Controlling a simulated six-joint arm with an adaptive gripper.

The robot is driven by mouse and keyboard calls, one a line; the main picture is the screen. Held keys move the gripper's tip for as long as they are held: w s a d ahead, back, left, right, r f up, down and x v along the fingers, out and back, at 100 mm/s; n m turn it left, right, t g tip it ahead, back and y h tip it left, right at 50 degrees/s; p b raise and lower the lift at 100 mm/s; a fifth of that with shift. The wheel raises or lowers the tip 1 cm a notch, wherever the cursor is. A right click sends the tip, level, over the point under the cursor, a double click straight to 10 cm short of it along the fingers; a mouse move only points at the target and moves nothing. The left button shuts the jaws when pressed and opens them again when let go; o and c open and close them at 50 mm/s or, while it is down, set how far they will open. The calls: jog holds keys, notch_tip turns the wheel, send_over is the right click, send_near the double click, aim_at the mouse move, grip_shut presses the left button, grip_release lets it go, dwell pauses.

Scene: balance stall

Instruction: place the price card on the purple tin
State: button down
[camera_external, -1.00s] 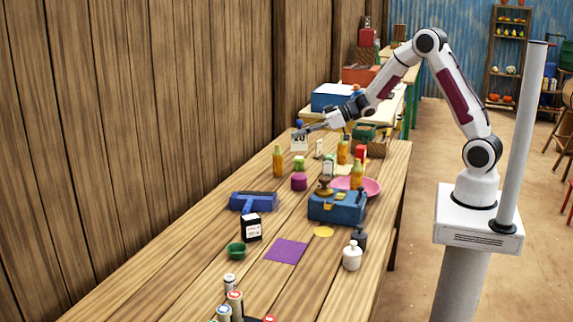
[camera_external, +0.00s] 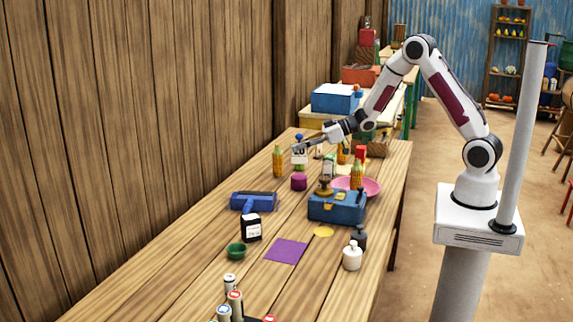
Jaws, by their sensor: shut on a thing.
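The price card (camera_external: 299,157) is white with dark marks and hangs upright from my gripper (camera_external: 303,145). My gripper is shut on its upper edge. The purple tin (camera_external: 299,182) is a short round tin standing on the wooden table. In the picture the card is just above the tin, with a small gap between them. I cannot tell from this one view whether the card is directly over the tin.
An orange bottle (camera_external: 278,161) stands left of the tin. A blue scale-like object (camera_external: 253,201) lies nearer. The table's near middle holds a flat purple square (camera_external: 287,251).

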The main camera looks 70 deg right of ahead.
aim_at(300, 157)
jog(key=shift+f, duration=0.5)
jog(key=shift+f, duration=1.85)
jog(key=shift+f, duration=0.15)
jog(key=c, duration=2.2)
grip_release()
jog(key=shift+s+r, duration=0.15)
jog(key=shift+r, duration=0.05)
jog(key=v, duration=1.1)
jog(key=shift+s+d+r, duration=0.1)
jog(key=shift+s+d, duration=0.1)
jog(key=shift+s, duration=0.1)
